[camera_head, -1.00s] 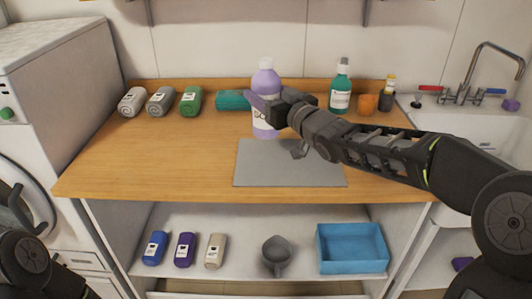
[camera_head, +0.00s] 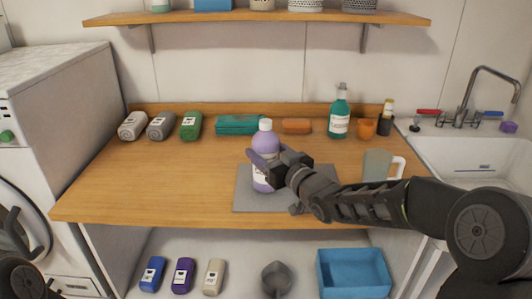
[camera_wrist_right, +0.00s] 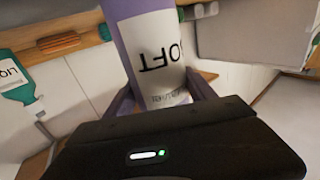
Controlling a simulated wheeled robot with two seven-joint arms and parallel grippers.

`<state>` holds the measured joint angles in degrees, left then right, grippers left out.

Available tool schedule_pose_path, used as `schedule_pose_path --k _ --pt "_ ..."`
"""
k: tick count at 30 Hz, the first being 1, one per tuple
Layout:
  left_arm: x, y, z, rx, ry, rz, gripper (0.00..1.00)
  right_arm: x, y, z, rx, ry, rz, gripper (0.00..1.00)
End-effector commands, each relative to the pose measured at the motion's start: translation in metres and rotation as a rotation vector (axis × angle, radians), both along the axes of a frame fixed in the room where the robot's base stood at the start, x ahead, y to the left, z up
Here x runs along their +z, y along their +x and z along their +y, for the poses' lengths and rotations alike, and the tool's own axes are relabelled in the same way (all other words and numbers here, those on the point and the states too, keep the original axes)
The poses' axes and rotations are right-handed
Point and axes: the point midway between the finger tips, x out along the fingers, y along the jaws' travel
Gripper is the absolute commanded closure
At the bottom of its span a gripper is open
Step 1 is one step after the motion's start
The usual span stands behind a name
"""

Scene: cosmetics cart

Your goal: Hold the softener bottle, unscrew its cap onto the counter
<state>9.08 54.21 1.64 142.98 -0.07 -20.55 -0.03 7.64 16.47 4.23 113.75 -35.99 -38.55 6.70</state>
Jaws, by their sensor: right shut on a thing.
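The softener bottle (camera_head: 266,142) is lilac with a white cap (camera_head: 265,125) and a white label. It stands upright at or just above the grey mat (camera_head: 245,202) on the wooden counter; I cannot tell whether its base touches. My right gripper (camera_head: 264,168) is shut around the bottle's body from the right. In the right wrist view the bottle (camera_wrist_right: 146,35) sits between the fingers, with its label partly showing. The cap is on the bottle. My left gripper is out of view; only part of my left arm shows at the lower left corner.
Rolled towels (camera_head: 161,125) line the back left. A teal pack (camera_head: 240,124), an orange roll (camera_head: 297,126), a green bottle (camera_head: 339,118) and an orange cup (camera_head: 366,128) stand behind. The counter's left front is clear.

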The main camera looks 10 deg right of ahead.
Motion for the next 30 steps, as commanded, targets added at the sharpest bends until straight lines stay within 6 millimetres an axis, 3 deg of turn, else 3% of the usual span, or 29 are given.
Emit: schedule_pose_path --k 13,14,22,30 --pt "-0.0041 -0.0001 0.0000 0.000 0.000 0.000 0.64 -0.0061 0.0000 0.0003 0.000 0.001 -0.006 1.00" --pt "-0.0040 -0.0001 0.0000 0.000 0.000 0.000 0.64 -0.0080 -0.0001 0.0001 0.000 0.001 -0.002 0.35" --pt "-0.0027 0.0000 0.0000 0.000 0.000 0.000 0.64 -0.0069 -0.0002 0.0002 0.000 0.000 -0.001 0.14" --pt "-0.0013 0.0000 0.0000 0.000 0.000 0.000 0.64 -0.0057 -0.0002 0.0002 0.000 0.000 -0.001 0.14"
